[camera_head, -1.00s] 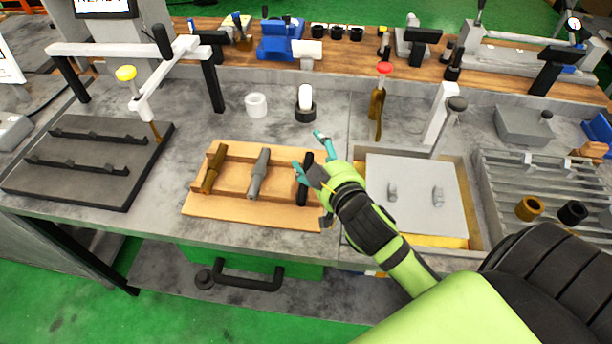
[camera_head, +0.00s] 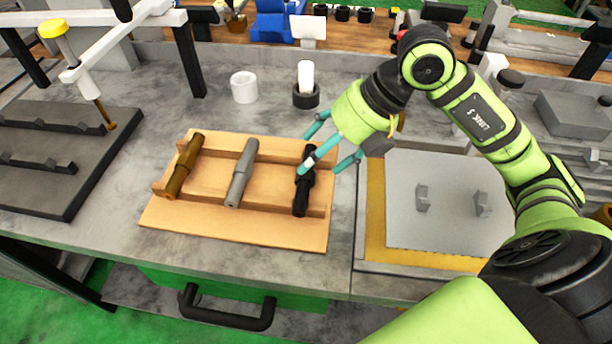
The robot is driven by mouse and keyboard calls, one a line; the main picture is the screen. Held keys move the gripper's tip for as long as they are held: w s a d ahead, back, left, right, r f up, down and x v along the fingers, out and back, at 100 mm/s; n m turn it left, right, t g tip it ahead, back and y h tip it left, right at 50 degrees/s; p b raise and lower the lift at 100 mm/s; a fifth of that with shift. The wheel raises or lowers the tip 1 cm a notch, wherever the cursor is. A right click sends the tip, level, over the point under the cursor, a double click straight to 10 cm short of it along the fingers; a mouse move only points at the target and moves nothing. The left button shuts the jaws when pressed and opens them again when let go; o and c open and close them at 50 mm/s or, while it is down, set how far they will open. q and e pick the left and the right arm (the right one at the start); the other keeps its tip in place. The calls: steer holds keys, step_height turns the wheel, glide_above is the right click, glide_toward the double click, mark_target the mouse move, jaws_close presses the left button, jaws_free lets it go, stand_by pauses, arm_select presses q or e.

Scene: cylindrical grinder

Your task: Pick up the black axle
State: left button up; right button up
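The black axle (camera_head: 301,196) lies at the right end of a wooden rack (camera_head: 230,227), beside a grey axle (camera_head: 241,174) and a brown axle (camera_head: 183,168). My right gripper (camera_head: 318,153) comes in from the right, its teal fingers spread and nothing held between them. It is over the upper part of the black axle, and one fingertip overlaps that axle in the picture. I cannot tell whether it touches. My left gripper is not in view.
A white ring (camera_head: 243,88) and a black cup with a white piece (camera_head: 306,93) stand behind the rack. A grey plate (camera_head: 440,225) in a yellow-edged tray is to the right. A dark fixture plate (camera_head: 70,160) is to the left.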

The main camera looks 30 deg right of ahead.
mark_target(308, 173)
steer(key=shift+w+d+f+h, duration=0.1)
steer(key=shift+d+f+h, duration=0.4)
steer(key=shift+d+f, duration=0.1)
steer(key=p+x, duration=0.2)
steer(key=x, duration=0.3)
steer(key=shift+w+a+f, duration=0.1)
steer(key=shift+w+a, duration=0.05)
steer(key=shift+a, duration=0.15)
steer(key=shift+w+a+f, duration=0.1)
steer(key=shift+w+f, duration=0.05)
steer(key=shift+f, duration=0.15)
steer(key=shift+c, duration=0.4)
steer(key=c, duration=1.4)
steer(key=shift+r, duration=0.1)
jaws_close()
